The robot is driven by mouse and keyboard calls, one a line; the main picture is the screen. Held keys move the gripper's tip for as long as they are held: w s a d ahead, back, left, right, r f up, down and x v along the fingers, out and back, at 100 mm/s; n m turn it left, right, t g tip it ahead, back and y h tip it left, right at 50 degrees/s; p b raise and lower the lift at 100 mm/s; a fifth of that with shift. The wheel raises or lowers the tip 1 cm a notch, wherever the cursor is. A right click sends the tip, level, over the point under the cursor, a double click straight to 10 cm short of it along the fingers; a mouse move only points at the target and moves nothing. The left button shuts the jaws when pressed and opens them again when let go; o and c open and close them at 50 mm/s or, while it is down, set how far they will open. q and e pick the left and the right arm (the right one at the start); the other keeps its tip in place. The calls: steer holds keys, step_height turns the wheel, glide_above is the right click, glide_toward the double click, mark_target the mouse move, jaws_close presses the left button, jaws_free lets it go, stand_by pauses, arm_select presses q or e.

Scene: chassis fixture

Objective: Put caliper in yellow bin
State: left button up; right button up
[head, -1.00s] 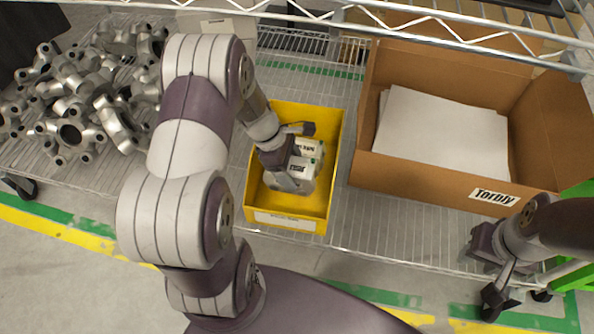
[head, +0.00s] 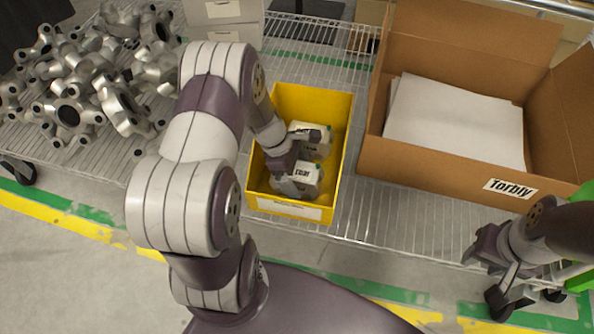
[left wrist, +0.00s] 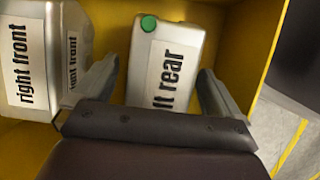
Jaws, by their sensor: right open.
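The yellow bin (head: 335,165) stands on the wire shelf in the middle of the head view. Inside it is a pale grey block (head: 305,176) with a label ending in "ft rear" and a green round cap, perhaps the caliper; it also shows in the left wrist view (left wrist: 165,65). A second block labelled "right front" (left wrist: 30,60) lies beside it in the bin. My left gripper (head: 295,185) is low in the bin, its fingers on either side of the "rear" block with gaps showing. My right gripper (head: 485,262) is open and empty at the right, outside the bin.
A cardboard box (head: 430,165) labelled "Torbly" with white sheets stands right of the bin. Several metal castings (head: 85,90) are heaped on the left of the shelf. White drawers (head: 225,15) stand behind. Bare wire shelf lies between bin and cardboard box.

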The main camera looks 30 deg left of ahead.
arm_select(q)
steer(key=p+v, duration=0.4)
steer(key=v, duration=0.3)
steer(key=shift+r+p, duration=0.15)
steer(key=shift+p, duration=0.15)
steer(key=shift+a+r, duration=0.1)
steer(key=shift+r, duration=0.15)
